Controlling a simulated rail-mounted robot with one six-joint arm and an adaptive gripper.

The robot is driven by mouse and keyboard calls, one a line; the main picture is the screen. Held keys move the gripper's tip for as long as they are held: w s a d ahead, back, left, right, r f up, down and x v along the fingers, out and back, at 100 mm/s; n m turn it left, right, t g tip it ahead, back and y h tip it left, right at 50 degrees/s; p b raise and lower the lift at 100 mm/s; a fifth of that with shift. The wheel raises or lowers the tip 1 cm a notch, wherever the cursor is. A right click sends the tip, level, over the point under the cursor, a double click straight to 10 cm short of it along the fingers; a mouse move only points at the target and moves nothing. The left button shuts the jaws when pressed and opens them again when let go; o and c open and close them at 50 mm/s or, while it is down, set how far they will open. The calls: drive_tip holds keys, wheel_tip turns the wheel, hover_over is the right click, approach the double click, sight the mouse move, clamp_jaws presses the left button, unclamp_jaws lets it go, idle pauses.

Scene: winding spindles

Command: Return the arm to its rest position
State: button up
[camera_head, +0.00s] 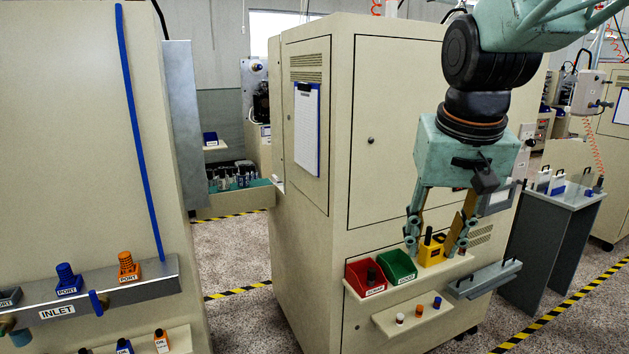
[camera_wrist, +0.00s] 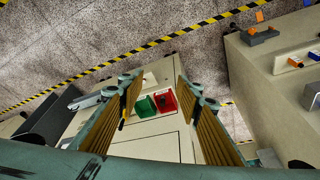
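My gripper (camera_head: 437,245) hangs from the arm at the right in the head view, pointing down in front of the beige cabinet (camera_head: 400,130). Its two fingers are spread wide apart, with nothing seen between them. In the head view the fingers overlap a yellow bin (camera_head: 431,250) on the cabinet's shelf. In the wrist view the open fingers (camera_wrist: 158,90) frame the cabinet shelf from above, with a clear gap between the pads. I cannot tell the exact height of the fingertips above the shelf.
A red bin (camera_head: 364,277) and a green bin (camera_head: 398,266) stand beside the yellow one. A lower ledge (camera_head: 412,318) holds small pegs. A grey tray (camera_head: 486,280) juts out at right, near a grey table (camera_head: 560,198). The inlet machine (camera_head: 90,130) stands left; speckled floor lies between.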

drive_tip(key=s+f+b, duration=0.1)
drive_tip(key=s+f, duration=0.1)
drive_tip(key=s, duration=1.1)
drive_tip(key=s+f+n+b, duration=0.1)
drive_tip(key=s+f+b, duration=0.1)
drive_tip(key=s, duration=1.1)
drive_tip(key=shift+s+a+f+b, duration=0.2)
drive_tip(key=shift+a+f+b, duration=0.1)
drive_tip(key=shift+f, duration=0.15)
